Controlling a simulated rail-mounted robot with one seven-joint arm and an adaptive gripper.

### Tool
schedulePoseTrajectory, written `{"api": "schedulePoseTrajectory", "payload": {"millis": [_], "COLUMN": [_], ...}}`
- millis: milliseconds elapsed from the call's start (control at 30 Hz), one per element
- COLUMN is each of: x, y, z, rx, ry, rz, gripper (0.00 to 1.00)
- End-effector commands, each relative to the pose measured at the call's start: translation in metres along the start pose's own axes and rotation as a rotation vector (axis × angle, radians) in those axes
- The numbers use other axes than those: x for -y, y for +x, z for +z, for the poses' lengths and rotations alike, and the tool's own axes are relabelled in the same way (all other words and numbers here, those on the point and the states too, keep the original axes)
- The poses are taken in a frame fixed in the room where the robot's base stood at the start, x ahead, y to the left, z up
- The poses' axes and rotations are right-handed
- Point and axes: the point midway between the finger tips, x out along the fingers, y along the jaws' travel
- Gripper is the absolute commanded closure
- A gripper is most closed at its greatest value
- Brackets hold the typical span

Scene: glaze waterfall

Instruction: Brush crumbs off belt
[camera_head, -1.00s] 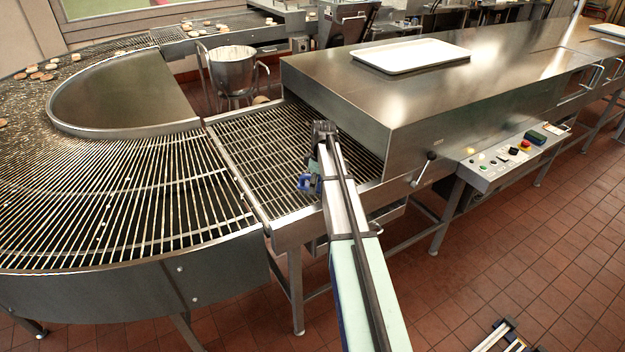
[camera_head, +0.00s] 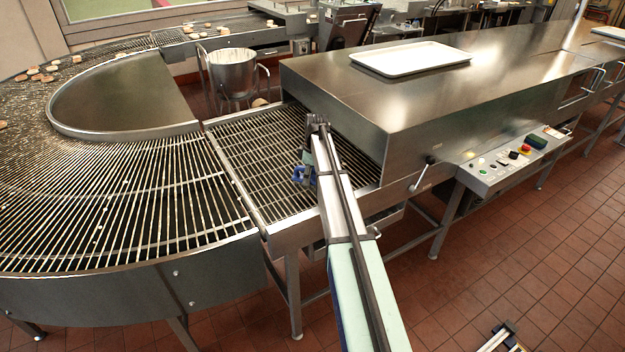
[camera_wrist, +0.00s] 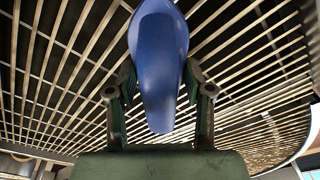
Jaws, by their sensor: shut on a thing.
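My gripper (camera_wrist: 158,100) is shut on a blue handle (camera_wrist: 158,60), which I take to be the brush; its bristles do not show. In the head view the blue piece (camera_head: 299,174) is small beside the end of my arm, over the straight slatted belt section (camera_head: 250,145) at the machine's mouth. Whether it touches the slats I cannot tell. Small pale specks that look like crumbs (camera_head: 97,228) lie on the curved slatted belt (camera_head: 120,190) at left. In the wrist view the slats (camera_wrist: 60,60) fill the background behind the handle.
A steel machine housing (camera_head: 450,90) stands right of the belt section, with a white tray (camera_head: 412,57) on top and a lever (camera_head: 424,172) and control panel (camera_head: 510,160) on its side. A steel bowl (camera_head: 233,72) stands behind. Buns (camera_head: 40,75) lie on the far belt.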

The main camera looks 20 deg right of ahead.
Motion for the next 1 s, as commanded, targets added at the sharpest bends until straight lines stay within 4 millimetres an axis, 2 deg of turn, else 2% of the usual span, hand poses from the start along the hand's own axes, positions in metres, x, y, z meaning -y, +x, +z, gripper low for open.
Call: {"api": "schedulePoseTrajectory", "payload": {"millis": [733,800,900,1000], "x": [-0.049,-0.047,-0.047,-0.046], "y": [0.006,0.001,-0.021,-0.028], "z": [-0.05,-0.05,-0.054,-0.056], "rx": [0.0,0.0,-0.001,-0.001], "ry": [-0.002,-0.002,-0.004,-0.005], "rz": [0.0,0.0,0.002,0.001], "gripper": [0.81,0.81,0.81,0.81]}}
